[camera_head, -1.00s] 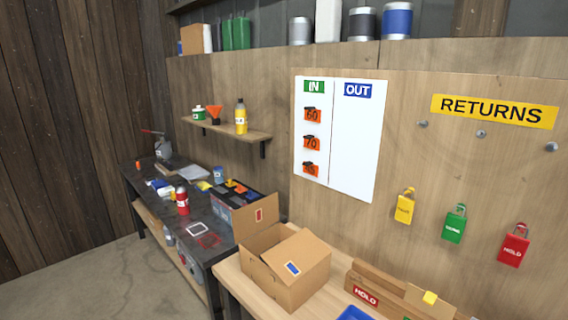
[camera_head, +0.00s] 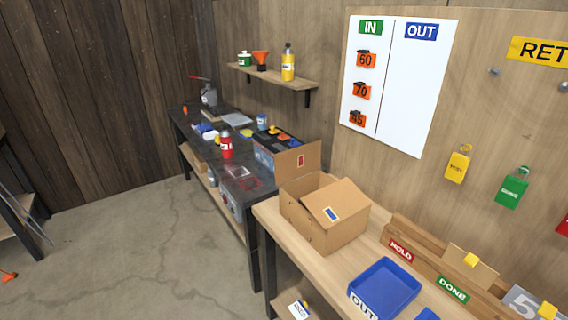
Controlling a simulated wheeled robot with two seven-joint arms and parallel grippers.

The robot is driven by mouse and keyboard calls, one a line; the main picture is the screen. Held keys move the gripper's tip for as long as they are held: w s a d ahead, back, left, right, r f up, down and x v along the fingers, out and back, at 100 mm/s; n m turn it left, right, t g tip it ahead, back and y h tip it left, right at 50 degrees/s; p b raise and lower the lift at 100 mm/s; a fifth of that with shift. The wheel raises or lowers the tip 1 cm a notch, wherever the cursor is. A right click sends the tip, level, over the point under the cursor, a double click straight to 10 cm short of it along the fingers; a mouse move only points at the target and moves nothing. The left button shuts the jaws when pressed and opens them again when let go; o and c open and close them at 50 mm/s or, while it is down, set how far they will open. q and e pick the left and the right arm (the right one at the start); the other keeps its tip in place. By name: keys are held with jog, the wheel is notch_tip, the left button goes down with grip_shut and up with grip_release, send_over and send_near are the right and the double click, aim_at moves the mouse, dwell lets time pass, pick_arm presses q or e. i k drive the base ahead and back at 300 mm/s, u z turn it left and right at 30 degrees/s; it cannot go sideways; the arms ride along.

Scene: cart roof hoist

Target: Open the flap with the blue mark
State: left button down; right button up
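A brown cardboard box (camera_head: 310,232) stands on the light wooden bench. Its flap with the blue mark (camera_head: 332,213) slopes across the right part of the box top. The left part of the top shows a gap into the box, but its inside is too dark to make out. Neither of my grippers is in view.
A blue tray (camera_head: 385,288) marked OUT is on the light bench (camera_head: 272,208) in front of a wooden rack with HOLD (camera_head: 401,251) and DONE (camera_head: 453,289) labels. A red bottle (camera_head: 226,146) stands on the dark bench. The floor (camera_head: 150,250) at left is mostly clear.

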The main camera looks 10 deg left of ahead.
aim_at(330, 205)
jog(key=z, duration=3)
jog(key=k, duration=0.55)
jog(key=u, duration=1.45)
